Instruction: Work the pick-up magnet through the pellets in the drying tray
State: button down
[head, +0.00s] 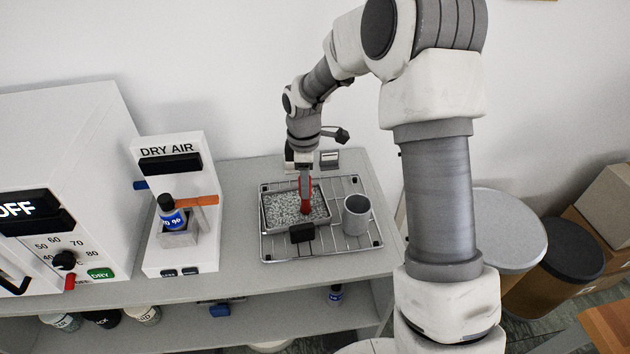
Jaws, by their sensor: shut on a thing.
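The drying tray (272,231) is a shallow grey box with a dark handle block at its front. It sits on a wire rack on the bench and holds a bed of speckled grey pellets (284,207). My gripper (304,172) points down over the tray's right half and is shut on the red pick-up magnet (306,192). The magnet is upright, and its lower end is at the pellets. I cannot tell how deep it reaches or whether anything clings to it.
A grey cup (356,216) stands on the wire rack (350,248), close right of the tray. A white DRY AIR stand (168,255) holding a blue-labelled bottle (172,214) and a white dryer cabinet (75,150) are left. Lidded drums (505,232) stand right of the bench.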

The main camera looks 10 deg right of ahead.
jog(key=a, duration=0.8)
jog(key=shift+s, duration=0.35)
jog(key=w+d+r+p, duration=0.2)
jog(key=d+r+p, duration=0.3)
jog(key=r, duration=0.2)
jog(key=shift+w+r+p, duration=0.2)
jog(key=shift+w+p, duration=0.05)
jog(key=shift+p, duration=0.1)
jog(key=shift+d, duration=0.15)
dwell(0.5)
